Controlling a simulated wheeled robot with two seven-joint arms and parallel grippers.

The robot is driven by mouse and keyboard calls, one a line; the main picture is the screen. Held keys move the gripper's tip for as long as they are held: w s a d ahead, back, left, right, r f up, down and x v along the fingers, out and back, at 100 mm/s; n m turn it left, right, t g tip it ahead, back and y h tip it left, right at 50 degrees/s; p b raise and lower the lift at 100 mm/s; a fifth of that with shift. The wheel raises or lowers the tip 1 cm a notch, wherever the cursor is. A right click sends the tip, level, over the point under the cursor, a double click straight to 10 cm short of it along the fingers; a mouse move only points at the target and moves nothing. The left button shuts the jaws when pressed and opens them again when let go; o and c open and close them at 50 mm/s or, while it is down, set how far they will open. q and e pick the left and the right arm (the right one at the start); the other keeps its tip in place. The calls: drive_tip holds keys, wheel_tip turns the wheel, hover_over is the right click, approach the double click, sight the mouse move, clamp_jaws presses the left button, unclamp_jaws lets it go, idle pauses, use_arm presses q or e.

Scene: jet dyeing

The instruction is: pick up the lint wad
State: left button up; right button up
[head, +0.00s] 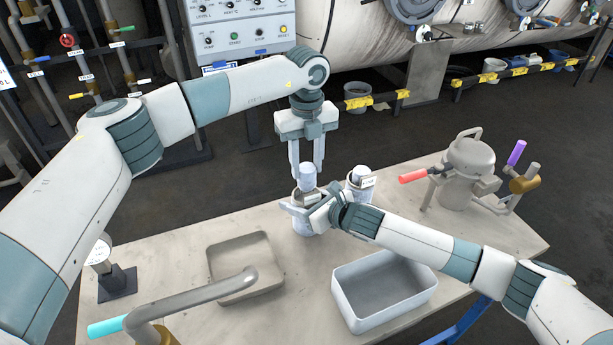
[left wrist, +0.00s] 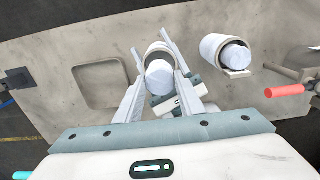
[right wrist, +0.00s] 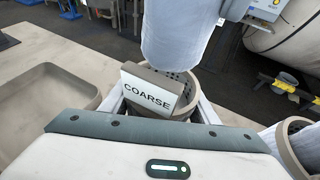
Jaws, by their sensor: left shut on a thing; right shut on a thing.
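A pale blue-white rounded wad (head: 307,176), which looks like the lint wad, is between the fingers of my left gripper (head: 307,184), which is shut on it. It also shows in the left wrist view (left wrist: 158,80). It stands upright over the mouth of a pale perforated basket (head: 303,225); how far it sits inside is unclear. My right gripper (head: 308,205) is shut on this basket at its "COARSE" tag (right wrist: 150,92). A second basket (left wrist: 236,70) with a similar white wad (left wrist: 232,53) stands to the right.
A shallow square tray (head: 243,290) lies left on the table and a deeper grey-white bin (head: 385,322) at the front right. A lidded metal pot (head: 468,180) stands at the right. A bent pipe with a cyan handle (head: 108,327) crosses the front left.

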sight(307, 168)
use_arm(q)
drive_tip(key=shift+r, duration=1.95)
use_arm(e)
drive_tip(key=o, duration=1.3)
drive_tip(key=v, duration=1.2)
